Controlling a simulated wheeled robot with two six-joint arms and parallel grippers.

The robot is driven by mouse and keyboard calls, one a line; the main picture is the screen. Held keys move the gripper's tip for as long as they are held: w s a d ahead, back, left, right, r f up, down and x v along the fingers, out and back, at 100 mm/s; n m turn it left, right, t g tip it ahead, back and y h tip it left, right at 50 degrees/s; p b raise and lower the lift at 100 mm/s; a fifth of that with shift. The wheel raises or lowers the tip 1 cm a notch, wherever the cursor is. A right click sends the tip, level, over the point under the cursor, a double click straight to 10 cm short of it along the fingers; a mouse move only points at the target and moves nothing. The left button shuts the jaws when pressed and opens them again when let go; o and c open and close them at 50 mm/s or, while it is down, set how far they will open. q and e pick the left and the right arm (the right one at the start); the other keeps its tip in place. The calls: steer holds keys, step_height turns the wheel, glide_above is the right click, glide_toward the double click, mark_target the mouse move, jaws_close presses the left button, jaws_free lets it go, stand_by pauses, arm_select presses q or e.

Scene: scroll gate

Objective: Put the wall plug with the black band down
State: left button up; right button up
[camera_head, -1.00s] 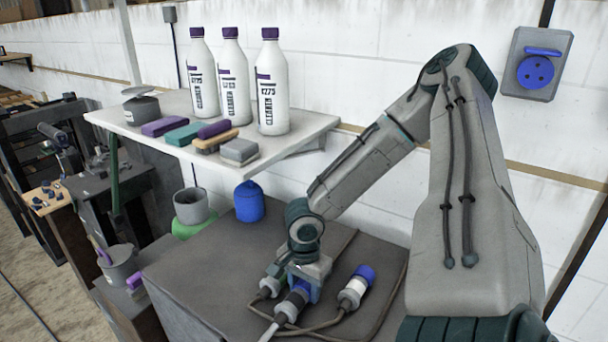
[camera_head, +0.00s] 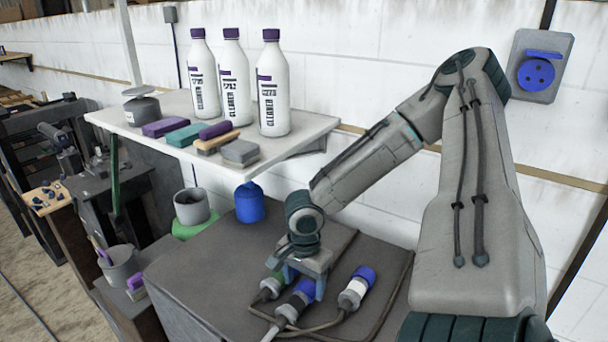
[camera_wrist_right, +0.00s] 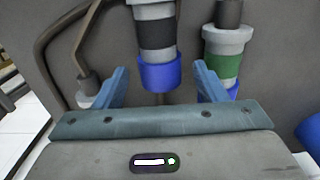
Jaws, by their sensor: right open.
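The wall plug with the black band (camera_head: 292,305) lies on the dark bench top (camera_head: 215,270), with its blue end under my right gripper (camera_head: 302,280). In the right wrist view, the black-banded plug (camera_wrist_right: 156,38) lies between and beyond the two blue fingertips of the open right gripper (camera_wrist_right: 163,82), with a gap on each side. A plug with a green band (camera_head: 270,288) lies to its left, partly hidden by the gripper. A plug with a white band (camera_head: 354,290) lies to its right. My left gripper is not in view.
A blue container (camera_head: 249,203) and a grey cup (camera_head: 191,207) stand behind the plugs. A shelf (camera_head: 310,128) with white bottles (camera_head: 232,85) hangs above. A wall socket (camera_head: 538,68) is at upper right. Cables (camera_head: 385,300) run across the bench.

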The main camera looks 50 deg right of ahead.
step_height(320, 180, up, 10)
steer(key=shift+p, duration=0.4)
stand_by(0.6)
